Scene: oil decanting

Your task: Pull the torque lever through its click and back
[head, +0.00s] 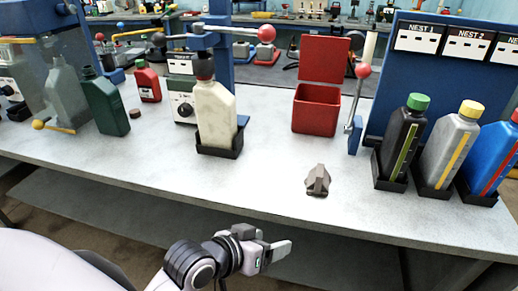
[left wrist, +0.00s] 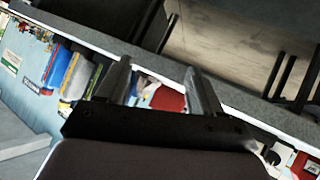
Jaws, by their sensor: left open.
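A lever with a red ball (head: 265,33) reaches right from the blue post, above the cream bottle (head: 215,112) in its black holder. A second, upright lever with a red ball (head: 362,71) stands beside the blue nest panel. I cannot tell which is the torque lever. My left gripper (head: 277,250) is in front of the bench, below its front edge and apart from both levers. In the left wrist view its two fingers (left wrist: 160,82) are spread with nothing between them. My right gripper is not in view.
On the bench (head: 260,190) stand a red open box (head: 316,108), a small grey part (head: 318,181), and black, grey and blue bottles in holders at the right. A dark green bottle (head: 106,105) and a yellow-handled lever (head: 52,127) are at the left.

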